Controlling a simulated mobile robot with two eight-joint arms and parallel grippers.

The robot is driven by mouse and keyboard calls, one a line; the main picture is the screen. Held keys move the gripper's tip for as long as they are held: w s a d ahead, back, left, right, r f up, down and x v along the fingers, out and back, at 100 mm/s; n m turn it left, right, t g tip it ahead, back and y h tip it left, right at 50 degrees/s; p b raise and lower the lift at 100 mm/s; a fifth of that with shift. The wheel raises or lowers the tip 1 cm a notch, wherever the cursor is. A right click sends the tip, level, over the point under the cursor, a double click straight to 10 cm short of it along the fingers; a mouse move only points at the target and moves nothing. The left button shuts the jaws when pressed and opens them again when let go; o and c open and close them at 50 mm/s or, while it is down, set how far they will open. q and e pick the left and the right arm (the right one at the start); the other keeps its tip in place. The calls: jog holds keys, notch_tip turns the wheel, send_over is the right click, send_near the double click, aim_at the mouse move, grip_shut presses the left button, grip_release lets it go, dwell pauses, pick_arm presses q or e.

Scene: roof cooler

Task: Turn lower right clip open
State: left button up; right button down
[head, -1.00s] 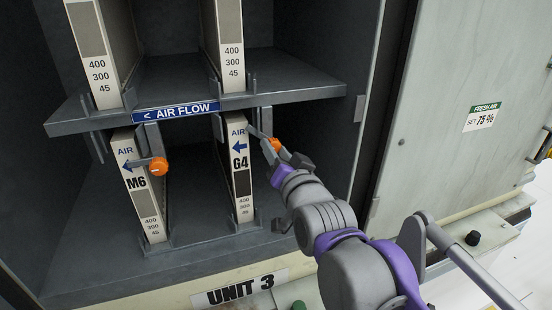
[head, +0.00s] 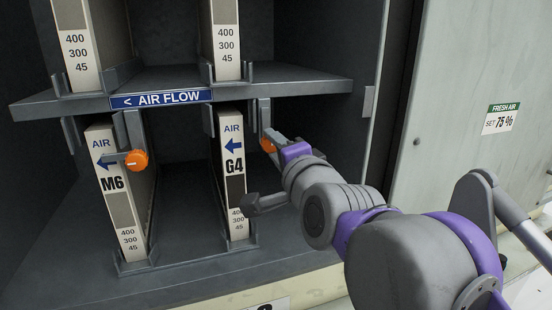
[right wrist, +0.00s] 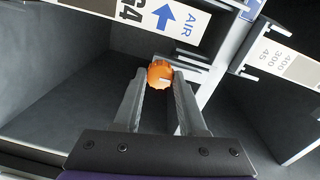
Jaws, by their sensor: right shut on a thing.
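The lower right clip has an orange knob (head: 268,145) at the right edge of the G4 filter (head: 234,170), below the shelf. My right gripper (head: 273,141) reaches it from the right and is shut on the knob. In the right wrist view the orange knob (right wrist: 160,73) sits between the two fingertips (right wrist: 160,82). The clip's lever no longer crosses the G4 face; it seems to lie upward along the grey bracket (head: 264,114), partly hidden by the fingers. My left gripper is not in view.
The M6 filter (head: 117,190) stands to the left, with its orange-knobbed clip (head: 137,160) lying across its face. The shelf (head: 285,83) with the AIR FLOW label is just above. The cabinet's right wall (head: 372,100) is close to my arm.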

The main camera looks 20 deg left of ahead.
jog(key=shift+m+b, duration=0.3)
dwell(0.4)
jog(key=shift+c, duration=2.3)
grip_release()
jog(key=v, duration=1)
jog(key=shift+s+d+p, duration=0.25)
jog(key=shift+s+p, duration=0.05)
